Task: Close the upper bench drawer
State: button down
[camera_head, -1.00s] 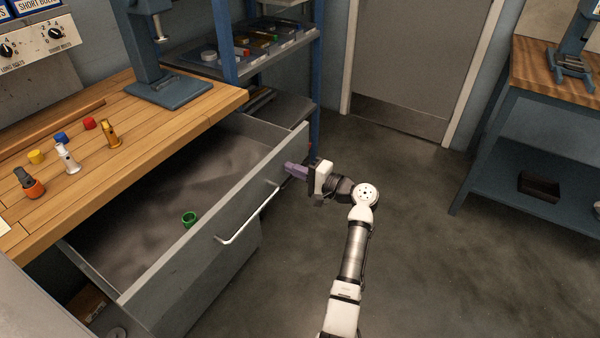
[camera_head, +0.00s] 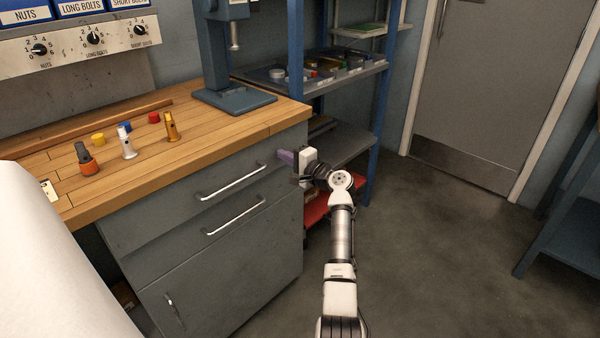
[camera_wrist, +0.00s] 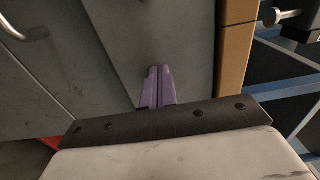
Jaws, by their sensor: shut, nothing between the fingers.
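The upper bench drawer (camera_head: 190,196) has a grey front with a silver bar handle (camera_head: 232,182). Its front now sits in under the wooden benchtop, and its inside is hidden. It looks flush with the cabinet, though a small gap cannot be ruled out. My gripper (camera_head: 284,157) is at the right end of the drawer front, just below the benchtop. In the wrist view its purple fingertips (camera_wrist: 159,72) are together and empty, pointing at the grey front. They look at or very near the surface; contact cannot be told.
A lower handle (camera_head: 236,215) and a cupboard door (camera_head: 220,275) are below. The wooden benchtop (camera_head: 200,140) holds several small items and a blue press (camera_head: 232,100). A blue-post shelf (camera_head: 379,110) stands right of the bench. The floor (camera_head: 420,240) right of my arm is clear.

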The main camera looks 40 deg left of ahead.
jog(key=shift+w+a+r+b, duration=0.1)
jog(key=shift+a+r+b, duration=0.1)
jog(key=shift+a, duration=0.3)
jog(key=shift+a+r+b, duration=0.1)
jog(key=shift+a+b, duration=0.1)
jog(key=shift+a, duration=0.3)
jog(key=shift+a, duration=0.1)
